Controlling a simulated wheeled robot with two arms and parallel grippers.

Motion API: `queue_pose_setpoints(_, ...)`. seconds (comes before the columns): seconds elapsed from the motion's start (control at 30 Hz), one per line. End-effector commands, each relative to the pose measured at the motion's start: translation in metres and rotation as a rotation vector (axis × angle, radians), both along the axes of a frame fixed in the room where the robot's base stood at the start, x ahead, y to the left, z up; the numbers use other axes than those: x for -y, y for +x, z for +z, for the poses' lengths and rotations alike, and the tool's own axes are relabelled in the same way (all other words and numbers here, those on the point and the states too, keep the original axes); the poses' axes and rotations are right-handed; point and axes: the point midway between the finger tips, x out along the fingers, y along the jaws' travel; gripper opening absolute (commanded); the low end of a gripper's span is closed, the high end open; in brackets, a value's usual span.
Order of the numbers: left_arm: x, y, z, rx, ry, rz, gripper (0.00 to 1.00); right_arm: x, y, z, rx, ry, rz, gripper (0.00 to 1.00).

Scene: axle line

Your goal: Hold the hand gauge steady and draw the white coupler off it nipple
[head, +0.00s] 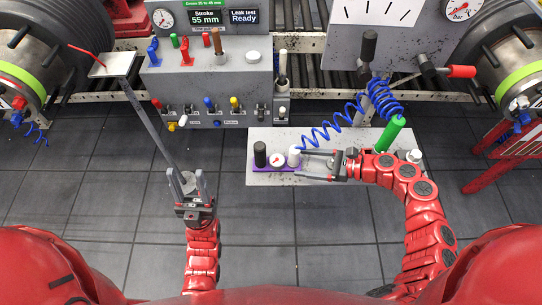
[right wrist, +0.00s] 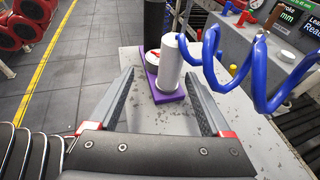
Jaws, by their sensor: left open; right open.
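The hand gauge (head: 277,161) lies on the grey bench plate, with a purple base, a round dial and a black upright cylinder (head: 260,153) at its left end. The white coupler (head: 294,155) stands upright at its right end, and a blue coiled hose runs to it. The right wrist view shows the white coupler (right wrist: 171,65) and purple base (right wrist: 166,92) ahead, between my open fingers. My right gripper (head: 312,165) is open just right of the coupler, not closed on it. My left gripper (head: 188,178) is open over the floor, left of the plate. The nipple is hidden.
The blue coiled hose (head: 325,132) arches behind my right gripper. A green cylinder (head: 390,133) stands at the plate's right. A thin post with a square top (head: 113,64) reaches toward my left gripper. A grey switch panel (head: 205,80) stands behind. Floor between the arms is clear.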

Motion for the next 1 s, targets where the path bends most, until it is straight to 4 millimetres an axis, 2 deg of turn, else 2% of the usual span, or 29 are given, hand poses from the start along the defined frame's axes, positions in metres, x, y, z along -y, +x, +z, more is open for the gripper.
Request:
queue_pose_setpoints(0.27,0.0,0.0,0.017,0.0,0.0,0.0,0.51,-0.041,0.012,-0.009,-0.003,0.005,0.001,0.82)
queue_pose_setpoints(0.3,0.0,0.0,0.014,0.0,0.0,0.0,0.51,-0.047,0.013,-0.015,-0.003,0.004,0.002,0.82)
queue_pose_setpoints(0.33,0.0,0.0,0.001,0.001,0.0,0.0,0.51,-0.051,0.014,-0.024,-0.001,0.003,0.004,0.82)
queue_pose_setpoints(0.5,0.0,0.0,-0.019,0.0,0.0,0.0,0.51,-0.069,0.02,-0.028,-0.001,0.003,0.003,0.82)
queue_pose_setpoints(0.7,0.0,0.0,-0.025,0.0,0.0,0.0,0.51,-0.078,0.023,-0.027,-0.004,0.004,0.002,0.82)
queue_pose_setpoints(1.0,0.0,0.0,-0.025,0.0,0.0,0.0,0.51,-0.079,0.023,-0.025,-0.004,0.004,0.0,0.81)
